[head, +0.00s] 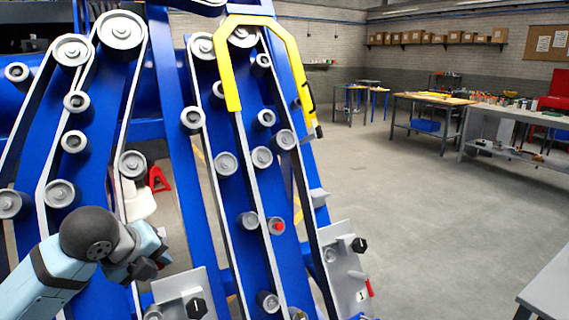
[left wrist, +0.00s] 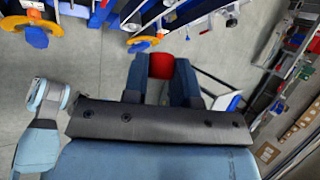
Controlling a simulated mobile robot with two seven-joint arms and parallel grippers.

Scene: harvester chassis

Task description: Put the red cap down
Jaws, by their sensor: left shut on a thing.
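My left gripper (left wrist: 161,78) is shut on the red cap (left wrist: 162,65), which sits between its two dark fingertips in the left wrist view. In the head view my left gripper (head: 150,262) is at the lower left, in front of the blue chassis (head: 172,110) with its belts and rollers. The cap cannot be made out there. My right gripper is not in view.
Grey plates with black knobs (head: 340,262) stand low on the chassis. A yellow bar (head: 297,72) arches over its top. A grey table corner (head: 548,290) is at the lower right. Workbenches (head: 430,120) stand far back, with open floor between.

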